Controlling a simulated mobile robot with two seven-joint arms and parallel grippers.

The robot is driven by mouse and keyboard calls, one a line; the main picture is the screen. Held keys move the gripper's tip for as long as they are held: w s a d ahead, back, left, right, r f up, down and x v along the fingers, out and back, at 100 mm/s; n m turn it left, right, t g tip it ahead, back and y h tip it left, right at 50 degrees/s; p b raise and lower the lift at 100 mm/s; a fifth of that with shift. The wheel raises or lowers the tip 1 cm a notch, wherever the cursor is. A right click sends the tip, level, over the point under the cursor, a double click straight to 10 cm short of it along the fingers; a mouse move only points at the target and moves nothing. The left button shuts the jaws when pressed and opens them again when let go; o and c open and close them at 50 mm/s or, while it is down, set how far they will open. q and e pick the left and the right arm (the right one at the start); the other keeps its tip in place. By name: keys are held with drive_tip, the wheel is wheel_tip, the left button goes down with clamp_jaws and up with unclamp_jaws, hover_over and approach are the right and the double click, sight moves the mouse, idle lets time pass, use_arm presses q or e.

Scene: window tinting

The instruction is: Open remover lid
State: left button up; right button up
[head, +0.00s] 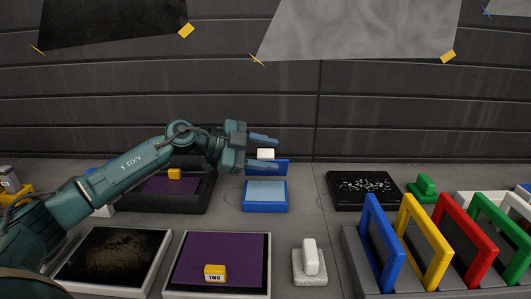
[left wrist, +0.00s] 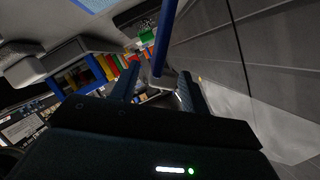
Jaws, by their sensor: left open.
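The remover is a blue box (head: 265,207) with a pale blue inside, standing mid-table in the head view. Its blue lid (head: 281,167) is raised at the back edge, apart from the box's top opening, with a white knob (head: 265,154) on it. My left gripper (head: 276,152) is open, its fingers pointing right, one above and one in front of the knob. In the left wrist view the lid (left wrist: 165,38) shows edge-on beyond the open fingers (left wrist: 160,85), and the pale knob lies between them. Whether they touch it I cannot tell. My right gripper is not in view.
A purple-covered tray (head: 217,255) with a yellow block marked TWO and a white-handled block (head: 309,262) are in front. A rack (head: 362,280) of coloured frames stands right, a black speckled tray (head: 363,190) behind. The wall is close behind the lid.

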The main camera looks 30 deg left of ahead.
use_arm(q)
drive_tip(key=shift+c, duration=0.5)
clamp_jaws()
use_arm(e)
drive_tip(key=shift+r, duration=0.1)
